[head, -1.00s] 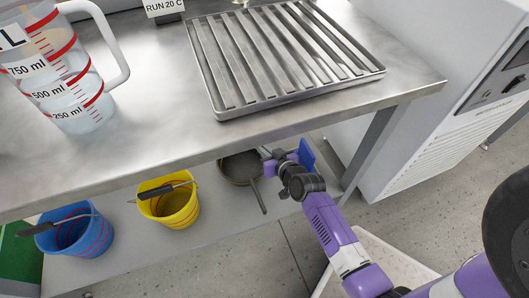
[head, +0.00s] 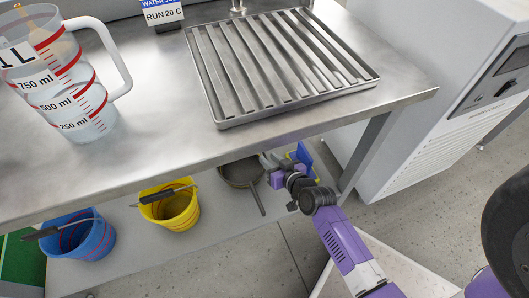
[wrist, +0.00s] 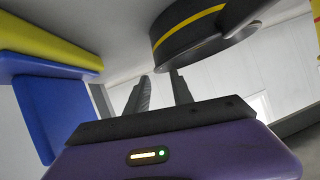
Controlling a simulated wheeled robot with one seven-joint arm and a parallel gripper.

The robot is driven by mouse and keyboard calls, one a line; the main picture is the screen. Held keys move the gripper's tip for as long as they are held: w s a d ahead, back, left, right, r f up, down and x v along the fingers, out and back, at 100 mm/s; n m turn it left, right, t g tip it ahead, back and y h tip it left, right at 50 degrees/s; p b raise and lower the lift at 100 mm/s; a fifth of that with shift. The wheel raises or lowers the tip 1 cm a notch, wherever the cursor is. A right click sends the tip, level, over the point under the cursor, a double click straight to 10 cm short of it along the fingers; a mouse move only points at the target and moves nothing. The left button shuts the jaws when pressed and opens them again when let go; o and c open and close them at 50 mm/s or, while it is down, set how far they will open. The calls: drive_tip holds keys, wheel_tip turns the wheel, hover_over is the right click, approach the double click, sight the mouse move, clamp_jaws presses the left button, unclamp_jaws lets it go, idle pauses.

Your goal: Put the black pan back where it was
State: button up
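A dark pan (head: 238,173) sits on the lower shelf under the steel bench, its handle pointing toward the front. The bench edge hides its far part. My gripper (head: 268,163) is low under the bench edge, just right of the pan. In the wrist view my gripper's two fingers (wrist: 159,88) stand apart with nothing visible between them. A dark round body with a yellow band (wrist: 190,35) is just beyond the fingertips; I cannot tell for sure that it is the pan.
A yellow bucket (head: 172,212) and a blue bucket (head: 82,242) stand left on the lower shelf. A blue item (head: 304,156) is just right of my gripper. A ribbed steel tray (head: 225,122) and a measuring jug (head: 75,85) are on the bench. A bench leg (head: 365,150) stands to the right.

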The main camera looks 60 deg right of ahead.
drive_tip(key=s+a+r+n+t+y+p, duration=0.1)
drive_tip(key=s+a+r+n, duration=0.1)
drive_tip(key=s+a+r, duration=0.45)
drive_tip(key=s+a+r+n+t+y+p, duration=0.1)
drive_tip(key=s+a+r, duration=0.2)
drive_tip(key=s+a, duration=0.5)
drive_tip(key=s+a+r+n+y, duration=0.1)
drive_tip(key=s+a+r, duration=0.1)
drive_tip(key=r, duration=0.3)
drive_tip(key=s+a+r+n+y, duration=0.1)
drive_tip(key=s+a+r, duration=0.2)
drive_tip(key=r, duration=0.2)
drive_tip(key=s+a+r+n+t+y, duration=0.1)
drive_tip(key=s+a+r+n, duration=0.1)
drive_tip(key=r, duration=0.3)
drive_tip(key=shift+s+a, duration=0.5)
drive_tip(key=shift+s, duration=0.25)
drive_tip(key=shift+r, duration=0.1)
wheel_tip(320, 180, up, 30)
drive_tip(key=p, duration=3)
drive_tip(key=shift+r, duration=0.25)
